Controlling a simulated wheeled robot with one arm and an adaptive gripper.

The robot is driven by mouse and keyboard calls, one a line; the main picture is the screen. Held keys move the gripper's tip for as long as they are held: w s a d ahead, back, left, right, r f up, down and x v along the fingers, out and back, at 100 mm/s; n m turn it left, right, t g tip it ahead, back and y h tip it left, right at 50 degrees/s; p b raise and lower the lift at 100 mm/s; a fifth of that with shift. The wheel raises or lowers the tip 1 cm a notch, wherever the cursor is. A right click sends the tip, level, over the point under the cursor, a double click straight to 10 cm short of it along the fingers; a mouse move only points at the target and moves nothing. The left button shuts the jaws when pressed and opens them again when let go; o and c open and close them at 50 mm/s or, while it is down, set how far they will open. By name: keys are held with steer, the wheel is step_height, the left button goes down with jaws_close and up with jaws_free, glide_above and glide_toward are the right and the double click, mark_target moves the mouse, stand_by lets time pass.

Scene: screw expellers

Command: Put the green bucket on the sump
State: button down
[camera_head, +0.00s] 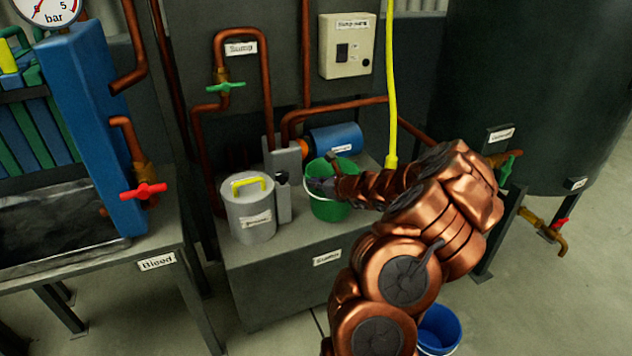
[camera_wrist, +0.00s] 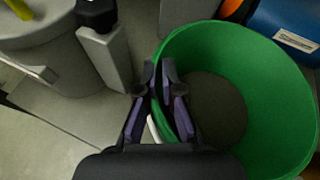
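The green bucket (camera_head: 331,205) stands upright on the grey block (camera_head: 262,271), at the block's right side. My gripper (camera_head: 322,186) reaches it from the right and is at its rim. In the wrist view the green bucket (camera_wrist: 262,60) is open and looks empty. There my gripper (camera_wrist: 158,85) straddles the bucket's left wall, one finger outside and one inside, closed up on the rim. A white piece of the bucket's handle shows between the fingers. A "Sump" label (camera_head: 240,48) is on the panel by the copper pipes. The front label on the block is too small to read surely.
A grey canister (camera_head: 247,212) with a yellow handle stands left of the bucket. A blue motor (camera_head: 336,139) is behind it. A blue bucket (camera_head: 439,328) is on the floor below my arm. A dark tank (camera_head: 535,90) stands at right, a bench with a blue press at left.

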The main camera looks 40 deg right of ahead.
steer(key=c, duration=1.3)
jaws_free()
steer(key=shift+s+r, duration=0.1)
steer(key=shift+p+v, duration=1.45)
steer(key=shift+v, duration=4.45)
